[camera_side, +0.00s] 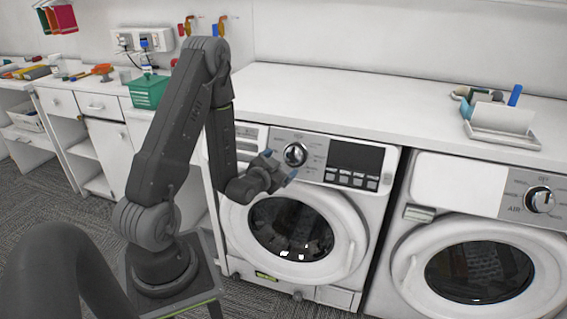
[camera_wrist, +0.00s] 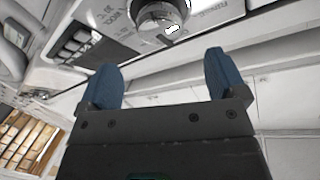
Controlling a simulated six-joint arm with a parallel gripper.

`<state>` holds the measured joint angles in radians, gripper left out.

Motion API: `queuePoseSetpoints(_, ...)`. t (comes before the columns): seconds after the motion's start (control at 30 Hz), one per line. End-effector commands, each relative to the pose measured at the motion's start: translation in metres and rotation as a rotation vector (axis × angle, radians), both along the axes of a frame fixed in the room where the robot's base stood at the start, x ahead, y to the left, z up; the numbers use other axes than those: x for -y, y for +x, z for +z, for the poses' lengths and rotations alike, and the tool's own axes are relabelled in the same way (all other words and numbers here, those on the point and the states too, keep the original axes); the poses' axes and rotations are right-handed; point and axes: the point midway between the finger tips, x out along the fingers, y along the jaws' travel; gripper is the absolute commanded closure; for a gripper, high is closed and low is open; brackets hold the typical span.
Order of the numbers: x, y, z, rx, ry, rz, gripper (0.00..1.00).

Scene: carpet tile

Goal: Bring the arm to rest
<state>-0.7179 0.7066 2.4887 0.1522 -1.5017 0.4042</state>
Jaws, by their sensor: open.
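My gripper (camera_side: 280,166) is in front of the left washing machine's control panel, just below and left of its round dial (camera_side: 295,154). Its two blue fingertips are spread apart, with nothing between them. In the wrist view my gripper (camera_wrist: 165,82) shows both blue fingers apart, and the dial (camera_wrist: 158,18) lies beyond them near the top edge. The fingers look clear of the dial. My arm is bent, raised at the elbow and reaching down toward the machine.
The left washing machine (camera_side: 345,207) has a closed round door below my gripper. A second machine (camera_side: 485,190) stands to its right. A white counter (camera_side: 400,108) runs above both, with a tray (camera_side: 502,135) at the right. A green basket (camera_side: 149,91) sits behind my arm.

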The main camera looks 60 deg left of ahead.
Motion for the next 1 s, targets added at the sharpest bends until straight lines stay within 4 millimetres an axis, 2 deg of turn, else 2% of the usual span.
queuePoseSetpoints(0.27,0.000,0.000,0.001,-0.001,-0.001,-0.002,0.10)
queuePoseSetpoints(0.47,0.015,0.018,0.019,-0.050,-0.045,-0.046,0.10)
queuePoseSetpoints(0.6,0.043,0.035,0.047,-0.137,-0.123,-0.100,0.10)
queuePoseSetpoints(0.73,0.076,0.039,0.073,-0.229,-0.204,-0.144,0.10)
queuePoseSetpoints(0.87,0.113,0.031,0.100,-0.324,-0.285,-0.178,0.10)
queuePoseSetpoints(1.0,0.154,0.008,0.128,-0.429,-0.369,-0.211,0.10)
